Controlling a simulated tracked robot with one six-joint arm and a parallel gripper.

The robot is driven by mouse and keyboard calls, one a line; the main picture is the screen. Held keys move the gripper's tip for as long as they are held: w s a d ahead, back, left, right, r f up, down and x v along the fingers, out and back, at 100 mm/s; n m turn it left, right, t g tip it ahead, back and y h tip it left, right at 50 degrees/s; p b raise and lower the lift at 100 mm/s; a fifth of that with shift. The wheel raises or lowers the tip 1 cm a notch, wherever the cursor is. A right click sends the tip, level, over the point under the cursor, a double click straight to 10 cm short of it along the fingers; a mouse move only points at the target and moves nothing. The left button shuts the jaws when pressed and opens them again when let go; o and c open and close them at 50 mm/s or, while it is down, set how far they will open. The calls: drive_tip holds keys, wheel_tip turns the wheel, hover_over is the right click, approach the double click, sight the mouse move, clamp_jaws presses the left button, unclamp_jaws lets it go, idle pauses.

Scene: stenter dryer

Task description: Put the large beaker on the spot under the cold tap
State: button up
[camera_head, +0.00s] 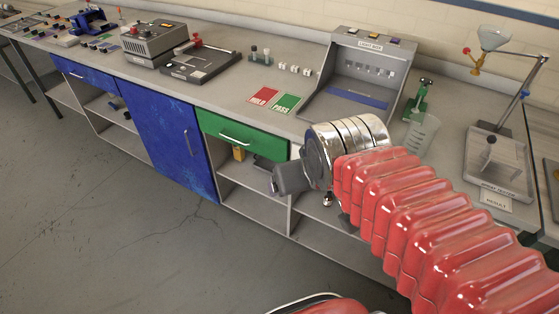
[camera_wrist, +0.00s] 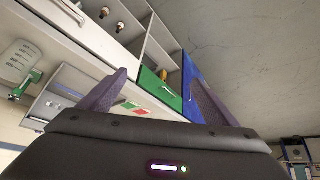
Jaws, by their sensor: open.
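A clear graduated beaker (camera_head: 422,134) stands upright on the grey bench top, right of the light box and partly behind my red arm. It also shows in the wrist view (camera_wrist: 22,55), at the left edge and tilted by the camera's angle. I cannot tell whether it is the large one. My gripper (camera_head: 287,179) is in front of the bench, left of the beaker and well apart from it. In the wrist view my gripper (camera_wrist: 155,62) has its two fingers spread, with nothing between them. I see no cold tap or spot under one.
A green-handled stand (camera_head: 418,100) is close behind the beaker. The light box (camera_head: 362,75) stands to its left, and a spray tester (camera_head: 498,160) with a funnel to its right. Red and green pads (camera_head: 276,99) lie on the bench. The floor (camera_head: 120,210) in front is clear.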

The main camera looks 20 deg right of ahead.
drive_tip(key=shift+n+g+y, duration=0.3)
drive_tip(key=shift+g, duration=0.1)
drive_tip(key=s+a, duration=0.2)
drive_tip(key=s, duration=0.1)
drive_tip(key=shift+s+a+r, duration=0.15)
drive_tip(key=shift+a, duration=0.1)
drive_tip(key=shift+o, duration=0.5)
drive_tip(key=shift+d, duration=0.1)
